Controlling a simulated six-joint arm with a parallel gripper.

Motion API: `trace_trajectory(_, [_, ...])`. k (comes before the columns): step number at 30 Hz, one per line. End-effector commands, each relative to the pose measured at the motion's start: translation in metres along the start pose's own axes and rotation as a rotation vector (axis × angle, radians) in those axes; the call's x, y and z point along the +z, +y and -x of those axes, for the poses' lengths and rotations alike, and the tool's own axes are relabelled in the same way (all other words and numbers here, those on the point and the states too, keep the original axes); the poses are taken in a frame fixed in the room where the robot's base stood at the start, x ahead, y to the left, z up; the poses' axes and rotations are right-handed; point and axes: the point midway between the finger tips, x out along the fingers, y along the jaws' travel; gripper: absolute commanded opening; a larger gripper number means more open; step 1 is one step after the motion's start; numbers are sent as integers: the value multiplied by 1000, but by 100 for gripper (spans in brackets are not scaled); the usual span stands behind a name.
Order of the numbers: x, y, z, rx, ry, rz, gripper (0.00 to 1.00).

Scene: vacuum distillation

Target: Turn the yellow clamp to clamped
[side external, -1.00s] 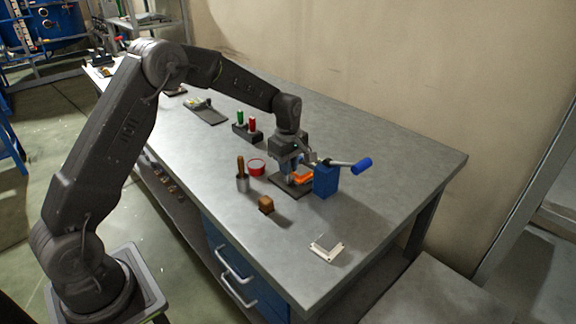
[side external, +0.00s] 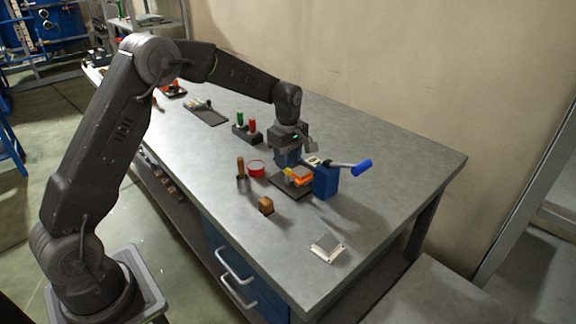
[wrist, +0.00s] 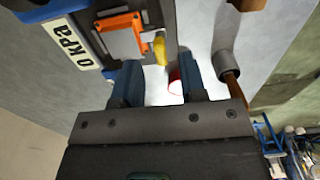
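The yellow clamp (side external: 288,172) is a small yellow piece beside an orange block (side external: 302,179) on a dark base plate (side external: 291,191). In the wrist view the yellow clamp (wrist: 159,47) sticks out beside the orange block (wrist: 122,34). My gripper (side external: 286,160) is just behind the clamp in the side view, pointing down. In the wrist view my gripper (wrist: 160,83) has its two blue fingers apart, with nothing between them that it grips. The clamp lies ahead of the fingertips, apart from them.
A blue box (side external: 325,183) with a blue-handled lever (side external: 361,167) stands right of the plate.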

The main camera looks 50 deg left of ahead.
Motion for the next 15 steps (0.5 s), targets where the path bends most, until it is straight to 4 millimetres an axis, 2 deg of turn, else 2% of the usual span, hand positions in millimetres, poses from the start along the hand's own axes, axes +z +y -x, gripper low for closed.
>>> trace_trajectory(3, [0,1,30,7,1,0,38])
trace_trajectory(9, [0,1,73,5,1,1,38])
trace_trajectory(15, [0,0,100,2,0,1,38])
